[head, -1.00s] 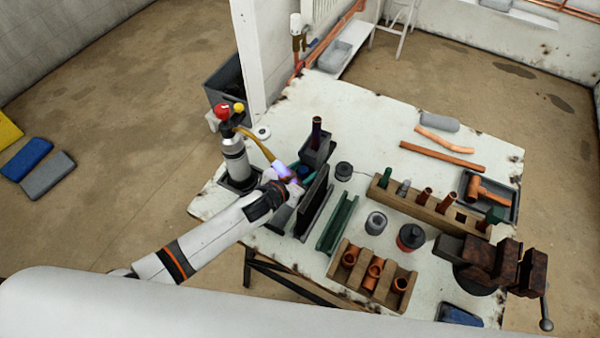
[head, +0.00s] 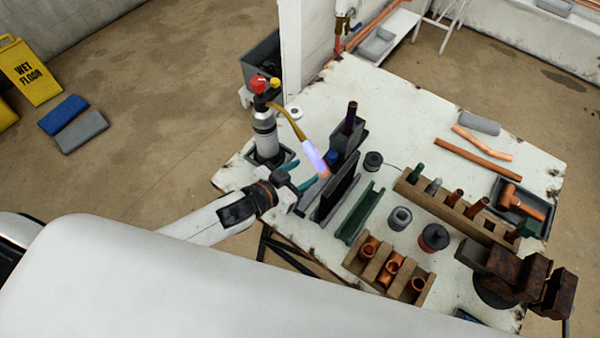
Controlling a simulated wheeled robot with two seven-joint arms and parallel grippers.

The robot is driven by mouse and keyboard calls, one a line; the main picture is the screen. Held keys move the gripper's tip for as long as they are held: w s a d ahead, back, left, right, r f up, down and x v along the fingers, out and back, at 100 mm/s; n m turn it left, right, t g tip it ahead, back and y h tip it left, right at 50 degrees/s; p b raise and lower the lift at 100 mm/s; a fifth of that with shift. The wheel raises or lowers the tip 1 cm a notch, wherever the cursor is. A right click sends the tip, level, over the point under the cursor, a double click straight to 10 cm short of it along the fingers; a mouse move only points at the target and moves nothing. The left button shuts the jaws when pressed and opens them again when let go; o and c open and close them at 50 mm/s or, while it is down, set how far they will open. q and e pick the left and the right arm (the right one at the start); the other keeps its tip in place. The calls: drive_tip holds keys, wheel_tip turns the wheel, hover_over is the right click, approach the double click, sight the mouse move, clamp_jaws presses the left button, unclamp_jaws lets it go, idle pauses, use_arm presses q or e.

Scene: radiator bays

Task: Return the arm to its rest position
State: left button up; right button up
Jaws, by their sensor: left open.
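My left arm comes in from the lower left, and its gripper (head: 298,176) is at the table's left edge. Its teal-tipped fingers are apart with nothing between them. The gripper is just left of the grey and dark upright plates (head: 335,188) and below the gas torch bottle (head: 265,135). The torch's brass neck (head: 290,118) ends in a glowing blue-violet flame (head: 315,157) beside the plates, a little apart from my fingers. My right gripper is not in view.
The worktable (head: 390,110) holds a green channel (head: 360,213), a wooden rack (head: 450,205) of fittings, a wooden block (head: 390,270) with copper fittings, and a rusty vise (head: 510,275). Copper pipe (head: 477,158) lies at the back. Floor left of the table is clear near my arm.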

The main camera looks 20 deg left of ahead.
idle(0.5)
use_arm(q)
drive_tip(key=s+a+r+n+g+y, duration=0.1)
drive_tip(key=s+a+n+g+y, duration=0.2)
drive_tip(key=s, duration=0.6)
drive_tip(key=s+a+n+g+y, duration=0.1)
drive_tip(key=s+a+g+y, duration=0.2)
drive_tip(key=s+a+g, duration=0.5)
wheel_tip(320, 180, down, 27)
drive_tip(key=s+d+t+b, duration=0.1)
drive_tip(key=s+d, duration=0.1)
drive_tip(key=s, duration=0.1)
drive_tip(key=s+a+f+g+b, duration=0.1)
drive_tip(key=s+a+f, duration=0.1)
drive_tip(key=s+f, duration=1.4)
drive_tip(key=shift+a+f, duration=0.3)
drive_tip(key=shift+f, duration=0.15)
